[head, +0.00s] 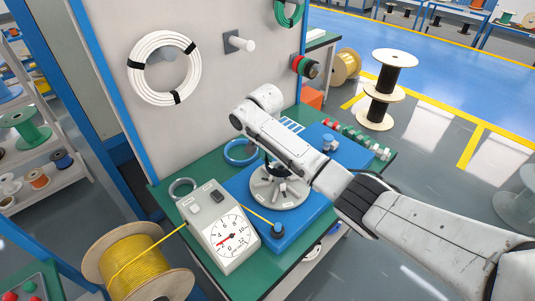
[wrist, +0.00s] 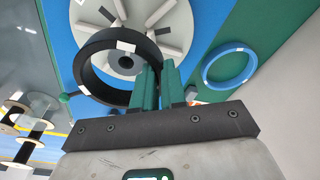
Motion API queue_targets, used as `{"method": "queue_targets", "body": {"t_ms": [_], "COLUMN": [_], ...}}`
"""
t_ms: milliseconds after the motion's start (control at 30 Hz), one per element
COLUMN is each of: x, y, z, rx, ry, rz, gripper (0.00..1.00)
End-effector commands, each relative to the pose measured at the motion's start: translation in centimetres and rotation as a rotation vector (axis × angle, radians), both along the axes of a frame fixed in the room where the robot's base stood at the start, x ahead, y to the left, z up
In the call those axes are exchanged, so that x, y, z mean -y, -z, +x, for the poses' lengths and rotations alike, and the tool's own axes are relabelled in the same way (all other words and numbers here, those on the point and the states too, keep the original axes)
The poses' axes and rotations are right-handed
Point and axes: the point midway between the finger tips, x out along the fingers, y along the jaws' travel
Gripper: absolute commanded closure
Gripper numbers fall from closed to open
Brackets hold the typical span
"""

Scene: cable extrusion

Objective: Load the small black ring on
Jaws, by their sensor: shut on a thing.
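The small black ring (wrist: 84,74) is pinched at its right side between the green fingers of my gripper (wrist: 160,78). In the wrist view it shows in front of a light grey disc (wrist: 92,18) with raised spokes and a dark centre hub (wrist: 126,63), which appears inside the ring's opening. I cannot tell how far the ring is above the disc. In the head view the disc (head: 268,201) sits on a blue base (head: 312,213), and my arm hides most of the gripper and ring.
A blue ring (wrist: 229,65) lies right of the gripper in the wrist view, and behind the disc in the head view (head: 240,152). A dial gauge box (head: 227,237) stands close left of the disc. A yellow cable spool (head: 140,265) stands at front left. The backboard holds a white coil (head: 137,70).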

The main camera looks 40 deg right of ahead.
Motion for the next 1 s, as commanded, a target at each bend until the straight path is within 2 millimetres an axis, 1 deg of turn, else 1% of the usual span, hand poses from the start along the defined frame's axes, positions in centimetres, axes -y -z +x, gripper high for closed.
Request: {"method": "queue_targets", "body": {"t_ms": [367,1000], "x": [0.0,0.0], "y": [0.0,2.2], "z": [0.0,0.0], "rx": [0.000,-0.001], "ry": [0.000,0.000], "rz": [0.000,-0.001], "gripper": [1.00,1.00]}}
